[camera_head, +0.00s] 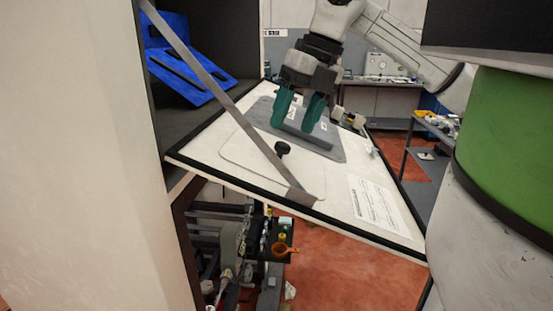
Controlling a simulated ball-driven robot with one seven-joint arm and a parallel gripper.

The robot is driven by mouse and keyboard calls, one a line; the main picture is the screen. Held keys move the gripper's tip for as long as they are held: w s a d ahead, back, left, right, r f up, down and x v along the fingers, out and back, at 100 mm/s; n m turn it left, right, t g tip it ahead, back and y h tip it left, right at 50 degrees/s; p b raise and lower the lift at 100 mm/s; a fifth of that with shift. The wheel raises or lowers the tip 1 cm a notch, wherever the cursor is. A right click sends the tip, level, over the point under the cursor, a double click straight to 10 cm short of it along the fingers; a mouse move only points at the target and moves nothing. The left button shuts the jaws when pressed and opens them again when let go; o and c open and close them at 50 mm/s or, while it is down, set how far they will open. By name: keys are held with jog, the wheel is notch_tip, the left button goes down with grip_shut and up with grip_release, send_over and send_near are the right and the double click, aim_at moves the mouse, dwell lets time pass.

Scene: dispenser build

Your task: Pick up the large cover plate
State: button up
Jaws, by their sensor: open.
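A flat dark grey plate with rounded corners (262,113), which looks like the large cover plate, lies on the white fold-down panel (240,178). A raised grey bar (306,141) runs along its near part. My gripper (293,128) has two teal fingers and points down over the plate. The fingers are apart with nothing between them. They overlap the plate and the bar's far side in the picture; I cannot tell whether they touch. The fingers and wrist hide part of the plate.
A metal strap (228,105) slants from the cabinet (85,120) to the panel's near edge. A black knob (282,148) stands near the plate. Blue slotted parts (185,72) sit inside the cabinet. A paper label (372,204) lies at right. Shelving (413,165) stands beyond.

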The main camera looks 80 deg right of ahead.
aim_at(283, 143)
jog(key=shift+p+x, duration=0.55)
jog(key=shift+x, duration=1.8)
jog(key=shift+w+a, duration=0.15)
jog(key=shift+a, duration=0.05)
jog(key=shift+c, duration=0.4)
jog(key=shift+r, duration=0.1)
grip_shut()
